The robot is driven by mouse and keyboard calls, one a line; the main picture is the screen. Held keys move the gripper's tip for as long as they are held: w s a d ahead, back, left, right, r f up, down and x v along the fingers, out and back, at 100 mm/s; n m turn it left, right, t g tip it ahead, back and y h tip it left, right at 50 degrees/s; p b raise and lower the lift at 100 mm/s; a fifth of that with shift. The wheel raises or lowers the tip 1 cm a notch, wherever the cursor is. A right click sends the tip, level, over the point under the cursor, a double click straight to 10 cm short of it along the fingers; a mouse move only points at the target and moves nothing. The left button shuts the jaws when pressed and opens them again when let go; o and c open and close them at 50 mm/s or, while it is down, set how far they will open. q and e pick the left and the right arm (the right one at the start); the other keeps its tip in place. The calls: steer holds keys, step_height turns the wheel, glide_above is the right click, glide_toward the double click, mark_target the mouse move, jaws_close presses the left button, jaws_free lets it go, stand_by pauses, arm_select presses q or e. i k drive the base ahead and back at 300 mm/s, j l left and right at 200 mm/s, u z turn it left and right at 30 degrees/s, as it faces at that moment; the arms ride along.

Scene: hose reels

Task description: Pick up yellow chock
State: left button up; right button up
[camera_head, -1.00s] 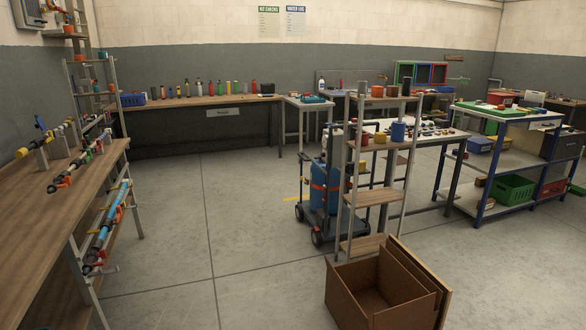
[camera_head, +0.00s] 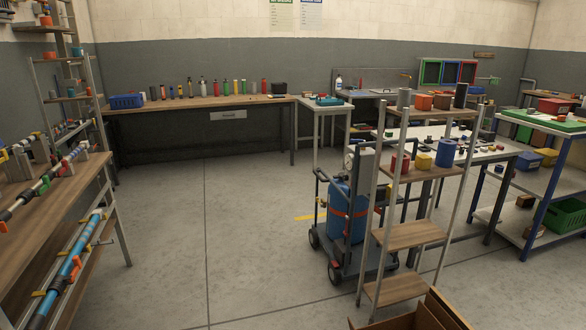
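I cannot clearly make out a yellow chock. Neither of my grippers shows in the view.
A cart with a blue cylinder (camera_head: 340,212) stands beside the ladder shelf (camera_head: 408,236). A cardboard box (camera_head: 438,314) is at the bottom edge. A wooden bench (camera_head: 50,205) lines the left and another (camera_head: 200,103) the back wall. The middle floor is clear.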

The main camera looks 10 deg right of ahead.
mark_target(389, 188)
steer(key=i+u, duration=0.25)
steer(key=i, duration=1.95)
steer(key=i+l+z, duration=0.1)
steer(key=i+z, duration=0.75)
steer(key=i+j+z, duration=0.2)
steer(key=i+z, duration=0.25)
steer(key=k, duration=0.05)
